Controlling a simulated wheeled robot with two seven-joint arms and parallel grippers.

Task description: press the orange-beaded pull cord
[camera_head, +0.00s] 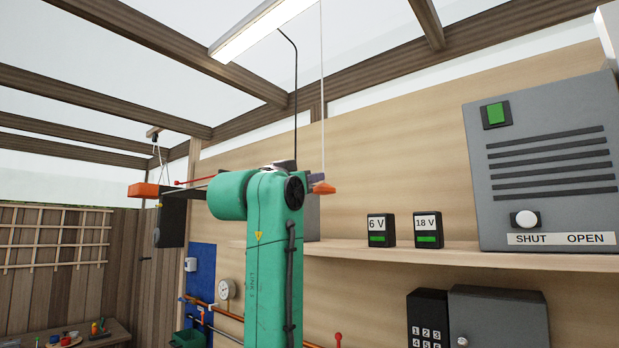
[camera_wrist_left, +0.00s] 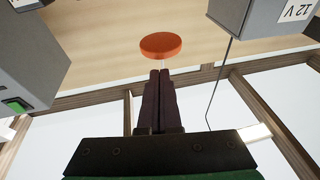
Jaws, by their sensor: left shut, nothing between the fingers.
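The pull cord (camera_head: 322,90) is a thin pale line hanging from above, beside the ceiling lamp. Its orange bead (camera_head: 324,188) is at the lower end, just right of my teal left arm. The bead also shows in the left wrist view (camera_wrist_left: 160,45) as an orange disc straight beyond the fingertips. My left gripper (camera_head: 317,178) is shut and empty, its dark fingertips close to the bead. In the left wrist view the shut fingers (camera_wrist_left: 160,74) point at the bead; a short pale piece of cord shows between them. I cannot tell whether they touch. My right gripper is not in view.
A shelf (camera_head: 400,251) carries a 6 V box (camera_head: 381,231) and an 18 V box (camera_head: 428,230). A grey SHUT/OPEN panel (camera_head: 545,165) stands at right. A dark bent rod (camera_head: 296,90) hangs near the cord. An orange block (camera_head: 144,190) is at left.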

